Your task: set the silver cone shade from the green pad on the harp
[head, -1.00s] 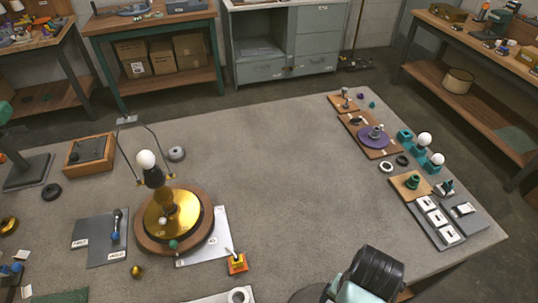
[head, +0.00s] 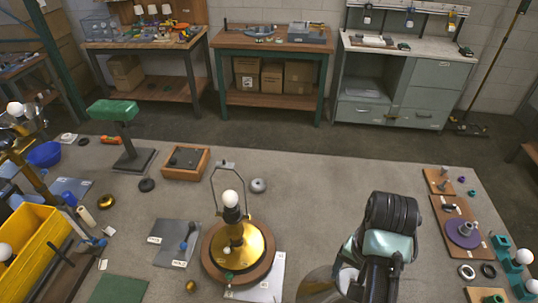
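The lamp stands upright at centre, with a gold body on a round wooden base (head: 212,270) and a white bulb (head: 231,198). The harp (head: 213,188) is a thin wire loop around the bulb, with no shade on it. The green pad (head: 118,290) is at the bottom left, cut by the frame edge; its visible part is bare. A smooth silvery rounded surface (head: 318,286) shows beside my arm at the bottom; I cannot tell for sure whether it is the silver cone shade. My gripper's fingers are not visible.
A grey mat (head: 170,256) lies left of the lamp. A wooden box (head: 186,164), a green-topped stand (head: 114,112) and a yellow bin (head: 30,250) stand further left. Brown boards and teal bulb holders (head: 503,247) line the right. The table behind my arm is clear.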

